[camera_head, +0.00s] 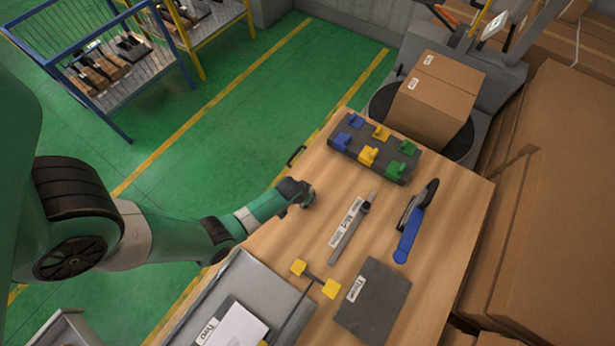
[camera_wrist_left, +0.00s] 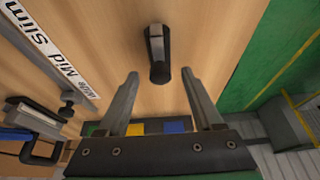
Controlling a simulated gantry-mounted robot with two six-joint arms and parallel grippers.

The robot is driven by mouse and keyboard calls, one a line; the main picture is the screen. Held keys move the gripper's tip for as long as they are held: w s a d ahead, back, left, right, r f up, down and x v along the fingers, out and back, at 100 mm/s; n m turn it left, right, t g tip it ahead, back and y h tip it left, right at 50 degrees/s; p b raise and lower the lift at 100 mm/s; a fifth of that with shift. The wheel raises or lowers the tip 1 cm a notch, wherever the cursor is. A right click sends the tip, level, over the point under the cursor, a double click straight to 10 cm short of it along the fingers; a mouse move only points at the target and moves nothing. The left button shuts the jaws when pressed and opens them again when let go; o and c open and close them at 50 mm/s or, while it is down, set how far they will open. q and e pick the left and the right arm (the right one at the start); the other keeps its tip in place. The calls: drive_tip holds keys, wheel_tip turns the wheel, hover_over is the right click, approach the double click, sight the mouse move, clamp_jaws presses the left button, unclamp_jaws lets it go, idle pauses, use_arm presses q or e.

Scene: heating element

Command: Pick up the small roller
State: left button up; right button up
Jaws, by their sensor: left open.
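A small dark object with a light grey top (camera_wrist_left: 157,42), apparently the small roller, lies on the wooden table in the left wrist view. Its near end is close to the gap between my left fingertips, and I cannot tell its exact height gap from them. My left gripper (camera_wrist_left: 161,82) is open, with nothing between its fingers. In the head view my left gripper (camera_head: 303,194) is over the left side of the table, and the arm hides the small object there. My right gripper is not in view.
A dark tray with coloured blocks (camera_head: 359,153) stands at the table's far end by a cardboard box (camera_head: 435,97). A labelled grey bar (camera_head: 351,228), a blue-handled tool (camera_head: 408,238), a dark plate (camera_head: 375,303) and a yellow-ended item (camera_head: 315,279) lie nearby.

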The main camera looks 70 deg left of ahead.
use_arm(q)
drive_tip(key=b+x, duration=0.3)
drive_tip(key=x, duration=0.1)
drive_tip(key=shift+f, duration=0.2)
drive_tip(key=shift+r, duration=0.15)
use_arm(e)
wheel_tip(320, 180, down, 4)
use_arm(q)
clamp_jaws()
